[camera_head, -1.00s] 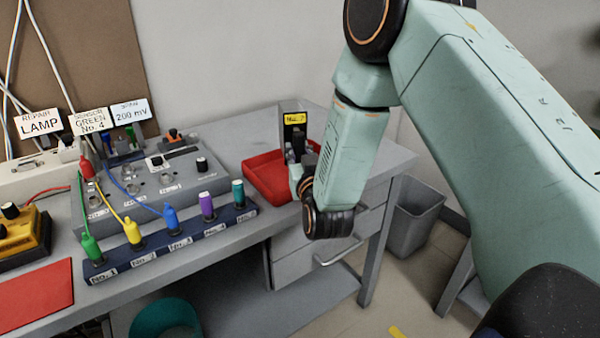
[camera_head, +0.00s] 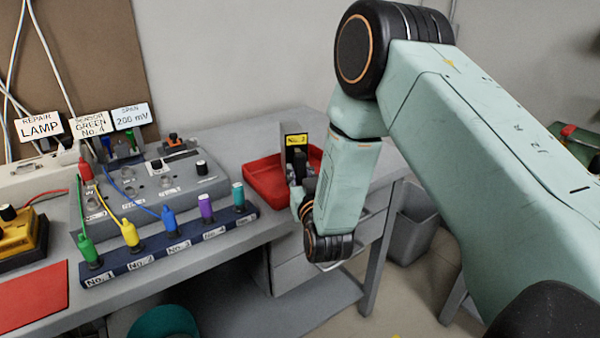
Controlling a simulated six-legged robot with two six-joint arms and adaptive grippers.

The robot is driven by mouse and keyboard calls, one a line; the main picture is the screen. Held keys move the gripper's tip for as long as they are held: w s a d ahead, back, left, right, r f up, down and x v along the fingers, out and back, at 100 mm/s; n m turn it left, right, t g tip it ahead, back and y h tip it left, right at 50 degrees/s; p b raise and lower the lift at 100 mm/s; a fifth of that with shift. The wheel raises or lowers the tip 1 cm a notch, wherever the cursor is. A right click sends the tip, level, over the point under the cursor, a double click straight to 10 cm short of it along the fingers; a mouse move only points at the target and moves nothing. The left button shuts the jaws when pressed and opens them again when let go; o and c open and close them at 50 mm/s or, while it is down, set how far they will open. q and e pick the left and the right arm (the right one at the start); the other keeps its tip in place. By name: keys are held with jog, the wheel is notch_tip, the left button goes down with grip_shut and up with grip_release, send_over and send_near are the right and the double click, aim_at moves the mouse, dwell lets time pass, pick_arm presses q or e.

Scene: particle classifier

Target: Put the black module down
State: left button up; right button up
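The black module (camera_head: 296,143) stands upright above the right part of the red tray (camera_head: 262,180), with a yellow label reading about No. 2 near its top. My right gripper (camera_head: 299,172) is at the module's lower part and appears shut on it. The forearm and wrist hide part of the fingers and the tray's right side. I cannot tell whether the module's bottom touches the tray floor. My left gripper is out of view.
The grey bench (camera_head: 235,130) carries a control panel (camera_head: 150,185) and a dark blue rack (camera_head: 170,250) with several coloured plugs left of the tray. Cables run to some plugs. A grey bin (camera_head: 412,225) stands on the floor at the right.

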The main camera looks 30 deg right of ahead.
jog(key=o, duration=0.4)
jog(key=shift+s+r, duration=0.15)
jog(key=shift+c, duration=0.2)
jog(key=shift+r, duration=0.15)
jog(key=p+v, duration=0.2)
jog(key=v, duration=1)
jog(key=shift+r, duration=0.1)
